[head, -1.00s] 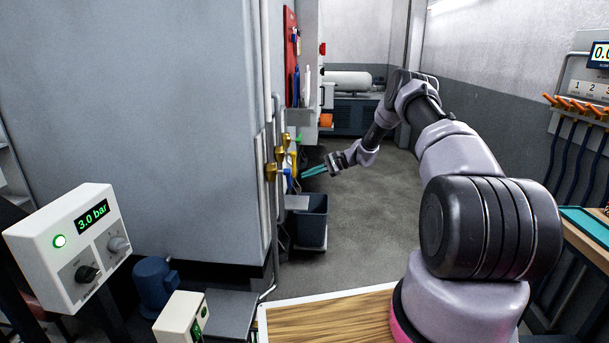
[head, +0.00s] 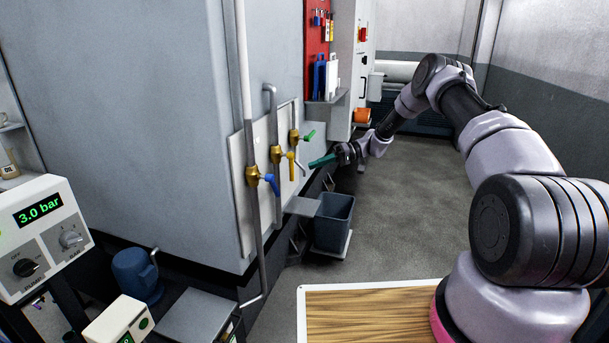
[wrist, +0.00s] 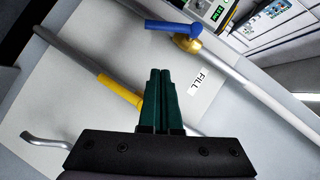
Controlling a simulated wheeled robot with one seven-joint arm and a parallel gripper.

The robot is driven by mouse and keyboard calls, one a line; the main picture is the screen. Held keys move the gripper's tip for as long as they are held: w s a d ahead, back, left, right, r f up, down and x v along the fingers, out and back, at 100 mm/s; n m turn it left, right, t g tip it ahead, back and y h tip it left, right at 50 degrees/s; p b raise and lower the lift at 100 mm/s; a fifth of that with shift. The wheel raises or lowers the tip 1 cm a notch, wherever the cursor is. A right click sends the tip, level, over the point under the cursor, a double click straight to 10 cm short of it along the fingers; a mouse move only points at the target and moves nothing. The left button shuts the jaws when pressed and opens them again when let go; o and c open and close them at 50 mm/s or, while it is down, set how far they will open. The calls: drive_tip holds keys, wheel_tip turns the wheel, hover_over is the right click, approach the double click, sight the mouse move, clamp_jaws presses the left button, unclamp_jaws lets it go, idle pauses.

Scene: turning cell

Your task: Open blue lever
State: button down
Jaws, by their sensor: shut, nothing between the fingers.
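The blue lever (head: 271,183) sits on a brass valve on the nearest pipe of a pale panel, and points down and to the right in the head view. In the wrist view the blue lever (wrist: 167,26) lies at the top, reaching left from its brass body (wrist: 187,42). My gripper (head: 314,163) is shut and empty, its green fingers pointing left towards the panel. In the wrist view my gripper's fingertips (wrist: 160,72) are below the blue lever and apart from it. A label reading FILL (wrist: 200,84) is right of the fingers.
A yellow lever (head: 291,164) and a green lever (head: 308,136) are on the pipes farther along. A dark bin (head: 333,222) stands below the panel. A wooden-topped table (head: 370,318) is at the front. Open floor lies right of the bin.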

sight(274, 186)
drive_tip(key=s+f+x, duration=0.1)
drive_tip(key=s+x, duration=0.1)
drive_tip(key=x, duration=1)
drive_tip(key=shift+s+d, duration=0.2)
drive_tip(key=shift+s, duration=0.15)
drive_tip(key=shift+f, duration=0.1)
drive_tip(key=shift+s+f+m+g, duration=0.2)
drive_tip(key=shift+f+m+g, duration=0.15)
drive_tip(key=shift+m, duration=0.15)
drive_tip(key=shift+s+a+f+m+g+y, duration=0.3)
drive_tip(key=shift+s+f+m+y, duration=0.2)
drive_tip(key=shift+s+m+y, duration=0.3)
drive_tip(key=shift+s+a+f+m+g+y, duration=0.25)
drive_tip(key=shift+s+f+m+y, duration=0.35)
drive_tip(key=shift+m, duration=0.4)
drive_tip(key=shift+w, duration=0.1)
drive_tip(key=shift+w+d+r, duration=0.1)
